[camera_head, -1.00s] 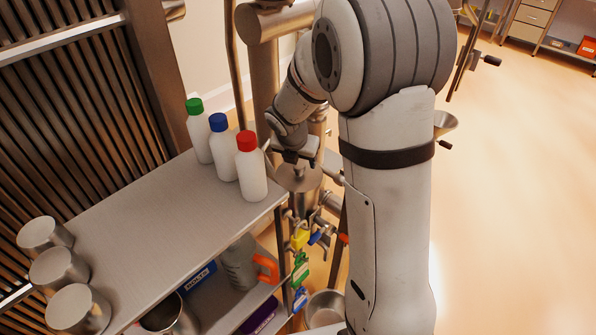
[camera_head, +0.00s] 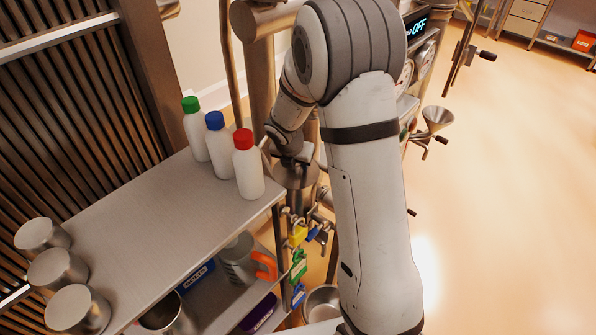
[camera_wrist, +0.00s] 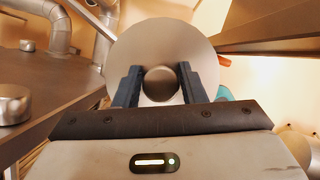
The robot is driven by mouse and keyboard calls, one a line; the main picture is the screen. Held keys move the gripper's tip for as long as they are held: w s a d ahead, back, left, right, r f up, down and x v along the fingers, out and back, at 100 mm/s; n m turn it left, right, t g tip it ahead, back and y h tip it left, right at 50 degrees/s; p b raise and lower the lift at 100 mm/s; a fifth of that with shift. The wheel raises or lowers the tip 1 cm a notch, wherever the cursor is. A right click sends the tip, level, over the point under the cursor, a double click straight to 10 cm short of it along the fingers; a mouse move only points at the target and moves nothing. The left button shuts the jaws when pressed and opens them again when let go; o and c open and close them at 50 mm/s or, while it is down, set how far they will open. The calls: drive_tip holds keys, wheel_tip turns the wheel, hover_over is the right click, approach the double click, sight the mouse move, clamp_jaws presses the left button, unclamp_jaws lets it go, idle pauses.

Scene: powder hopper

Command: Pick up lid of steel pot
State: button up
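My gripper (camera_wrist: 160,85) points at a round steel lid (camera_wrist: 190,40) in the wrist view. Its two dark blue fingers stand on either side of the lid's round knob (camera_wrist: 160,84). Little or no gap shows between fingers and knob, and I cannot tell if they grip it. In the head view my gripper (camera_head: 294,158) is low over a steel vessel (camera_head: 294,178) just past the shelf's right end, partly hidden by my arm. I cannot tell whether the lid rests on the vessel.
Three white bottles with green, blue and red caps (camera_head: 248,165) stand close left of my gripper on the steel shelf (camera_head: 160,225). Several steel cylinders (camera_head: 78,309) stand at its left end. Coloured padlocks (camera_head: 298,236) hang below. A funnel (camera_head: 437,117) is at right.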

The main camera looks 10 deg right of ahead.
clamp_jaws()
